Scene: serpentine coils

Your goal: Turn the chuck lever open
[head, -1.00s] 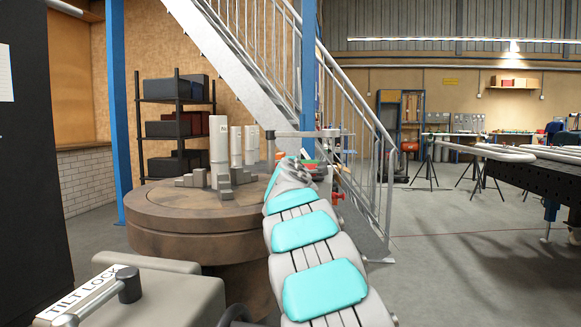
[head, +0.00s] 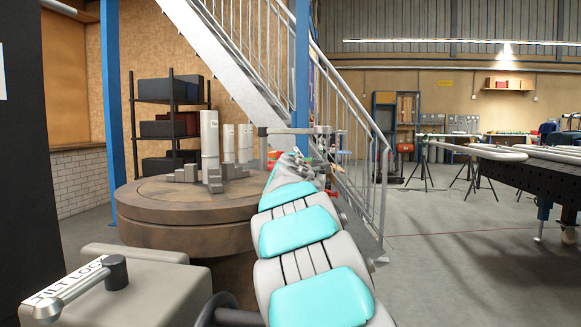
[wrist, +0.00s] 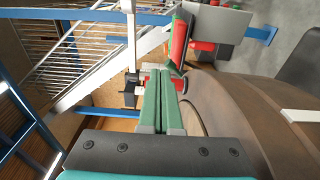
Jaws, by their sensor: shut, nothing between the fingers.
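My gripper (wrist: 161,75) shows in the wrist view as two green fingers, pressed together and empty. A red handle (wrist: 178,45) stands just beyond the fingertips. A shorter red part (wrist: 152,83) lies beside the fingers and is partly hidden by them. I cannot tell for sure which red part is the chuck lever, or whether the fingers touch either. In the head view, my arm reaches to the right side of the round table (head: 180,235), and small red parts (head: 331,193) show beside the arm's far end. The gripper is too small and covered there to make out.
Upright grey cylinders (head: 209,145) and stepped blocks stand on the round table. A box labelled TILT LOCK, with its own lever (head: 70,290), is in the left foreground. Stair railings (head: 365,140) rise behind my arm. Open floor (head: 450,260) lies to the right.

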